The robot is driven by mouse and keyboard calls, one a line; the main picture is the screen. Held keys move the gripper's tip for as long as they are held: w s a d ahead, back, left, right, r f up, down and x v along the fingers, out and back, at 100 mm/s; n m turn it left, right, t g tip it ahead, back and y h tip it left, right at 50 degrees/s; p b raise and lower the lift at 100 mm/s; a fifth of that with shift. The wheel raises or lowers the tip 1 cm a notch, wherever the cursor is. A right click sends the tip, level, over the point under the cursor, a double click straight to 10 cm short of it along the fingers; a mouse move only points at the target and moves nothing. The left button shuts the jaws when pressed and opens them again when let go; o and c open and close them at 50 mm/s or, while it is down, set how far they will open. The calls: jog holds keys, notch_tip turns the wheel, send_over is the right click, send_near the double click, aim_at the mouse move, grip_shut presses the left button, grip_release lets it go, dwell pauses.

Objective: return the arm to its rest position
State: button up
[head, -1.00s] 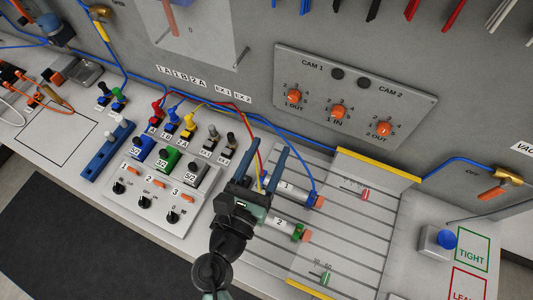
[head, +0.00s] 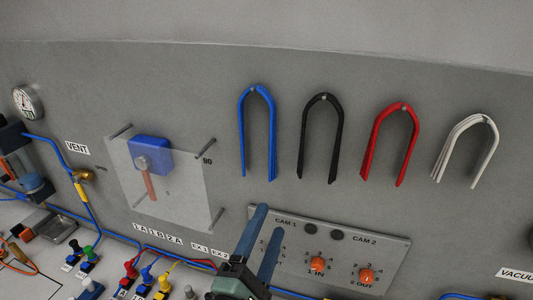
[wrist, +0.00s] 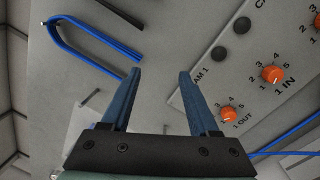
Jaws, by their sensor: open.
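My gripper (head: 262,236) has two blue fingers, which point up in front of the grey wall panel in the head view. In the wrist view my gripper (wrist: 160,80) has its fingers apart with nothing between them. In the head view it overlaps the left part of the CAM 1 / CAM 2 plate (head: 395,262) and hides some of its knobs. The wrist view shows the same plate to the right of the fingers and a hanging blue hose loop (wrist: 85,37) to the upper left. I cannot tell the exact distance from fingertips to wall.
Blue, black (head: 321,135), red (head: 398,130) and white hose loops hang on the wall. A clear panel (head: 158,180) on standoffs covers a blue box with a red lever. Valves, blue tubing and a gauge (head: 27,103) are at left. The upper wall is bare.

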notch_tip(320, 180, up, 14)
jog(key=w+d+m+t, duration=0.1)
jog(key=d+m+t, duration=0.1)
jog(key=m, duration=0.7)
jog(key=s+a+r+m+t+y, duration=0.1)
jog(key=s+r+m+t+y, duration=0.2)
jog(key=r, duration=0.8)
jog(key=s+a+r+m+t+y, duration=0.1)
jog(key=s+r+m+t+y, duration=0.2)
jog(key=s+r+m, duration=0.4)
notch_tip(320, 180, up, 6)
jog(key=shift+s+f+t, duration=0.2)
jog(key=shift+s+t, duration=0.15)
jog(key=shift+t, duration=0.15)
jog(key=shift+f, duration=0.15)
